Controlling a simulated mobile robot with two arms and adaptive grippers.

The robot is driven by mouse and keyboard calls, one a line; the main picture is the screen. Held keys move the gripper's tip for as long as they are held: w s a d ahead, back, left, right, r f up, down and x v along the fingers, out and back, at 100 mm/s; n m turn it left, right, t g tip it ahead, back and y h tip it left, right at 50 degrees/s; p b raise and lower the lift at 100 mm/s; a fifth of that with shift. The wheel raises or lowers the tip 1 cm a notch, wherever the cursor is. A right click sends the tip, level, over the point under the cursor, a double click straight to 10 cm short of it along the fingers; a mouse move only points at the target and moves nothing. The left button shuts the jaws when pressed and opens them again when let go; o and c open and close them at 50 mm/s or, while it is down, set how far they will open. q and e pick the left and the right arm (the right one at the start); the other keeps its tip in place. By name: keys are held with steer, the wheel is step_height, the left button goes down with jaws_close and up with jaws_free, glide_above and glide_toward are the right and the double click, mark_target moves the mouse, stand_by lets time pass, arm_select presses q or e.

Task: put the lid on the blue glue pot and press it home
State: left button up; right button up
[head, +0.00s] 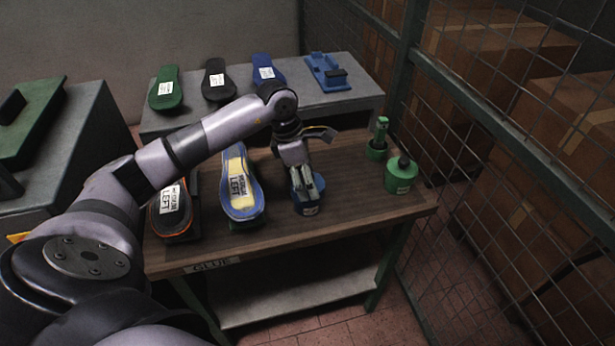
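The blue glue pot (307,210) stands on the wooden bench, right of the middle. My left gripper (309,191) points down directly over it, with its fingers at the pot's top. The fingers look close together, but they and my wrist cover much of the pot's top. I cannot make out a separate lid there, nor whether the fingers hold one. My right gripper is not in view.
On the bench (285,235), a blue shoe sole with a yellow patch (240,190) and a dark orange-edged sole (172,215) lie left.

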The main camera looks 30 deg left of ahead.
arm_select(q)
steer(key=shift+f+b, duration=0.6)
steer(key=shift+f, duration=0.05)
steer(key=shift+f, duration=0.1)
stand_by(1.2)
steer(key=o, duration=0.9)
steer(key=shift+o, duration=0.3)
steer(key=shift+o, duration=0.7)
steer(key=shift+r, duration=0.2)
steer(key=shift+r+p, duration=1.8)
steer(key=shift+r, duration=1.6)
